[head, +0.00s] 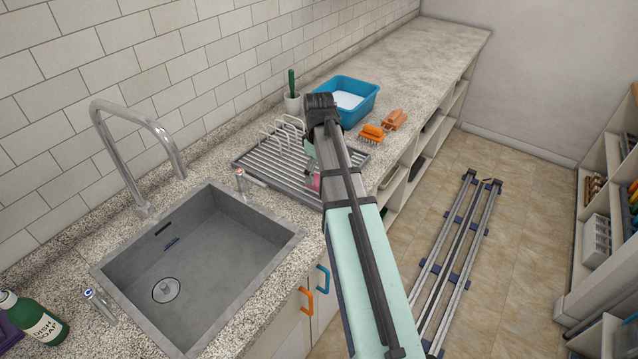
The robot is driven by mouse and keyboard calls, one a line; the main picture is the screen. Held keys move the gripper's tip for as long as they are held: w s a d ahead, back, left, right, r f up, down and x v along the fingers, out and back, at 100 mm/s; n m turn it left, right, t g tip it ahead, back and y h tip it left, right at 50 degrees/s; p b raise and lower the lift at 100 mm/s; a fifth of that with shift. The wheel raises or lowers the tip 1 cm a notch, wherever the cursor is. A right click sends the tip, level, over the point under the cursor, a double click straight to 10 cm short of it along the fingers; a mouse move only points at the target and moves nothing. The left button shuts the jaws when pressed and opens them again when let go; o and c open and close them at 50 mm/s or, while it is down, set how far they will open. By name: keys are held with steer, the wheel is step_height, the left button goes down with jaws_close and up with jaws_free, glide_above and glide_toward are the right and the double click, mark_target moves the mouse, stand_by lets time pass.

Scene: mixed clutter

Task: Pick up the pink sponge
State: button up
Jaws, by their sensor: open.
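A small pink patch, apparently the pink sponge (316,182), shows at the front part of the grey dish rack (262,170), just left of my arm. Most of it is hidden behind my arm. My gripper (311,168) hangs down from the arm's end over the rack, close above the pink patch. Only a small part of the gripper shows and its fingertips are mostly hidden. It is open. I cannot tell whether it touches the sponge.
The sink (200,262) with its tall tap (140,130) lies left of my arm. Two orange brushes (372,134) (395,119) lie right of the rack. The far counter (430,60) is clear.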

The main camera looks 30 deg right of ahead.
mark_target(319, 180)
steer(key=shift+f+p, duration=0.75)
steer(key=shift+f, duration=1.4)
steer(key=c, duration=1)
